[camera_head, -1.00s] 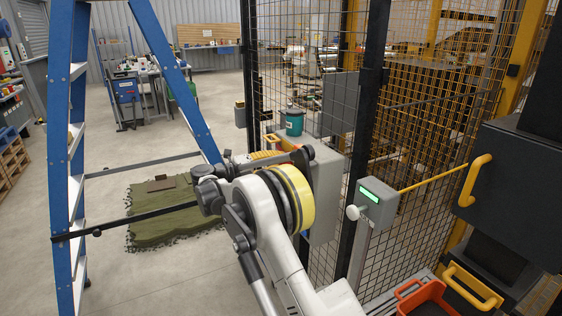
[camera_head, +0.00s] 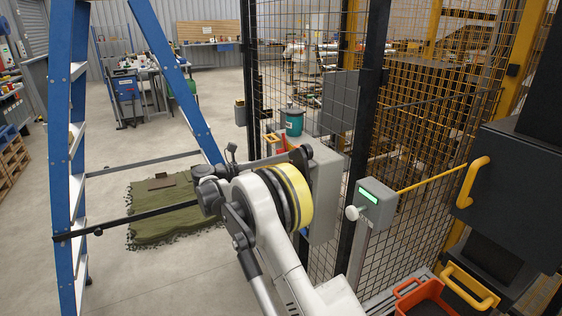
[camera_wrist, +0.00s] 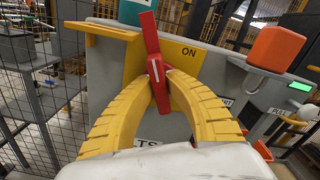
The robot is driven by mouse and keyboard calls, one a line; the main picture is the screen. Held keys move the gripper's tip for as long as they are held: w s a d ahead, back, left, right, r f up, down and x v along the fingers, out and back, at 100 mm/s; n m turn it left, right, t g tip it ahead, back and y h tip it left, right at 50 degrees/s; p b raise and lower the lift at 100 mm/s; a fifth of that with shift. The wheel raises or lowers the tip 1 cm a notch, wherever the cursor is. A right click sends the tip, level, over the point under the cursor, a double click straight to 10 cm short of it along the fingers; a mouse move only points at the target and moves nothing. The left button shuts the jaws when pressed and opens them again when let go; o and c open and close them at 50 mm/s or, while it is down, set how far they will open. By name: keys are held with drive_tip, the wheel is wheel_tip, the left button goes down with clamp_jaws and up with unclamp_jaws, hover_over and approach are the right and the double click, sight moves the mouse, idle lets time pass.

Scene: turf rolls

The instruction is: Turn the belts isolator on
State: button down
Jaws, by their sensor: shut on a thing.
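The belts isolator is a grey box (camera_head: 325,190) on the mesh fence; my arm partly covers it in the head view. In the wrist view its front has a yellow plate (camera_wrist: 190,62) marked ON and a lower label (camera_wrist: 148,142) of which only "TS" shows. Its red handle (camera_wrist: 158,75) stands nearly upright, its top leaning slightly left, beside the ON mark. My gripper (camera_wrist: 162,80) has yellow ribbed fingers, shut on the red handle around its middle. In the head view the fingers are mostly hidden behind my wrist.
A teal container (camera_head: 292,122) stands on top by the isolator. An orange block (camera_wrist: 275,48) sits to the right in the wrist view. A grey post box with a green display (camera_head: 373,203) stands close right. A blue stepladder (camera_head: 70,160) is left, with open floor beyond.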

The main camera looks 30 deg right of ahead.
drive_tip(key=m, duration=0.4)
drive_tip(key=shift+m, duration=0.3)
idle(0.3)
drive_tip(key=c, duration=1.4)
unclamp_jaws()
drive_tip(key=a, duration=1.2)
drive_tip(key=shift+s, duration=0.2)
